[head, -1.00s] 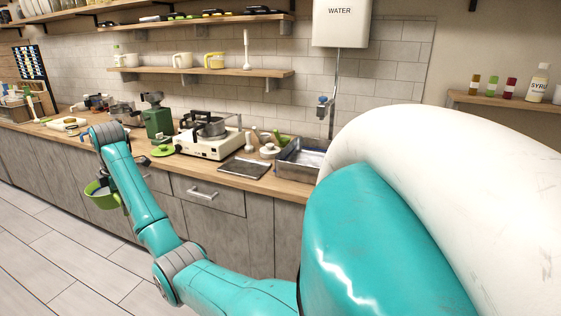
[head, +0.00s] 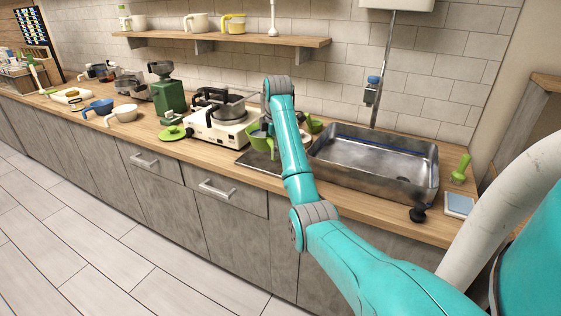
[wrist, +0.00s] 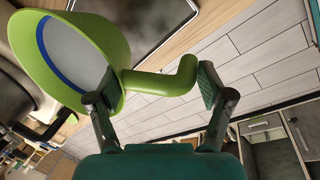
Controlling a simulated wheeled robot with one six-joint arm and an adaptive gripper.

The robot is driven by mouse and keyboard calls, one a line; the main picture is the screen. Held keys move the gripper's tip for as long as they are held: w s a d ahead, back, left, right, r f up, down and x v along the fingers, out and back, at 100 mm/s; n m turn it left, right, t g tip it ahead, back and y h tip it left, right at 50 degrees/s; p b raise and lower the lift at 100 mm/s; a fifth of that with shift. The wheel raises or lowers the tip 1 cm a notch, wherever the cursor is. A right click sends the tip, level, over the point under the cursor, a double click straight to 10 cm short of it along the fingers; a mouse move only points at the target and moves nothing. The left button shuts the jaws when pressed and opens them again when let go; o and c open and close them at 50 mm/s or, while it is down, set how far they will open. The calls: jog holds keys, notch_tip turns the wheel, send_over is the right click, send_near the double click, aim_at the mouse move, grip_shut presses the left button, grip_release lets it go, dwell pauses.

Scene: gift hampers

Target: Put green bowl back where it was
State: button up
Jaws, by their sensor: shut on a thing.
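The green bowl (head: 256,139) has a handle and a pale inside with a blue band. In the head view it hangs by the right front of the white stove, over or near a dark flat tray (head: 258,164); its height above it is hard to tell. The wrist view shows the bowl (wrist: 105,45) large and tilted. My gripper (wrist: 160,90) is shut on its green handle (wrist: 172,82). In the head view my arm hides the gripper and part of the bowl.
The white stove (head: 214,131) bears a pan (head: 228,106). A green lid (head: 172,133) lies at its left. Blue (head: 98,107) and white (head: 122,114) bowls stand further left. A steel sink (head: 375,155) is right of my arm. Another green thing (head: 314,125) shows behind my arm.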

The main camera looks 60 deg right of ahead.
jog(key=f, duration=0.1)
jog(key=d+f, duration=0.1)
jog(key=f, duration=0.2)
jog(key=shift+s+d, duration=0.3)
jog(key=shift+s, duration=0.1)
jog(key=shift+f, duration=1.95)
jog(key=o, duration=1.7)
jog(key=shift+r, duration=0.1)
